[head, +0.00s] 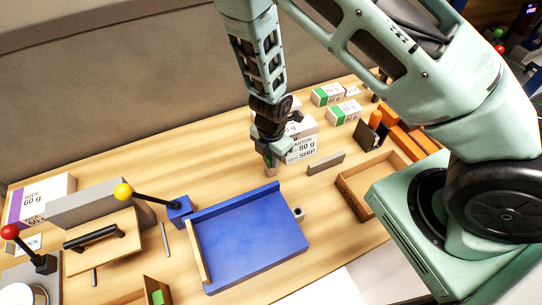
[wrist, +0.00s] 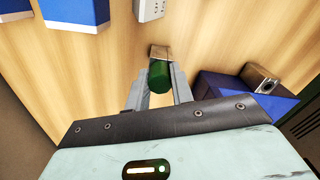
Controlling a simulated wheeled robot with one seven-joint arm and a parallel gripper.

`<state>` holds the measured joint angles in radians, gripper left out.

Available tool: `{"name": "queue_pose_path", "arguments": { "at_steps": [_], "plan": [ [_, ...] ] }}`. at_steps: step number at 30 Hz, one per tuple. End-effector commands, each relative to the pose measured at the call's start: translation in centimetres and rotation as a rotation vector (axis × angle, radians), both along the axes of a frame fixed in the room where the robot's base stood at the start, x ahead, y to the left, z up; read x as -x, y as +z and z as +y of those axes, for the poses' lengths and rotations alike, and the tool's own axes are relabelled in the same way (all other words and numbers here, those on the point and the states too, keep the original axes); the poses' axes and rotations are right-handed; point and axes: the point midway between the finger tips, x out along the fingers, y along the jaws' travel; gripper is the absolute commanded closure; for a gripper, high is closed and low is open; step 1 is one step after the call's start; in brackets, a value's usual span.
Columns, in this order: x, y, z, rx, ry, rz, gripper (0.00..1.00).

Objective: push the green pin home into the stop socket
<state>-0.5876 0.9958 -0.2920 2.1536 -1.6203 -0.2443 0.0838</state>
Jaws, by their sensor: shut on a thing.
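The green pin (wrist: 159,74) is between the two fingers of my gripper (wrist: 158,92) in the wrist view. A short metal-coloured part shows at its far end. The stop socket appears to be the small metal block with a dark round hole (wrist: 262,83), at the right of the wrist view by a blue surface. In the head view the socket (head: 298,214) sits at the right edge of the blue tray (head: 245,240). My gripper (head: 270,158) is above the table behind the tray, apart from the socket. The pin is hard to make out there.
Labelled reams (head: 303,142) stand just behind my gripper. A grey bar (head: 326,163) and an open wooden box (head: 350,190) lie to the right. Levers with a yellow knob (head: 123,191) and a red knob (head: 10,231) stand at the left.

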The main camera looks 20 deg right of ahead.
Motion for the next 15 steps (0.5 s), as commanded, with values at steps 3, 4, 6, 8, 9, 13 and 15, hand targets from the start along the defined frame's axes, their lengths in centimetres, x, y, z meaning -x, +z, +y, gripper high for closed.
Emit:
{"name": "queue_pose_path", "arguments": {
  "at_steps": [3, 4, 6, 8, 9, 13, 15],
  "plan": [
    [0.0, 0.1, 0.0, 0.0, 0.0, 0.0, 1.0],
    [0.0, 0.1, 0.0, 0.0, 0.0, 0.0, 1.0],
    [0.0, 0.2, 0.0, 0.0, 0.0, 0.0, 1.0],
    [0.0, 0.4, 0.0, 0.0, 0.0, 0.0, 1.0],
    [0.0, 0.6, 0.0, 0.0, 0.0, 0.0, 1.0],
    [0.0, 1.1, 0.0, 0.0, 0.0, 0.0, 1.0],
    [0.0, 1.3, 0.0, 0.0, 0.0, 0.0, 1.0]
  ]
}}
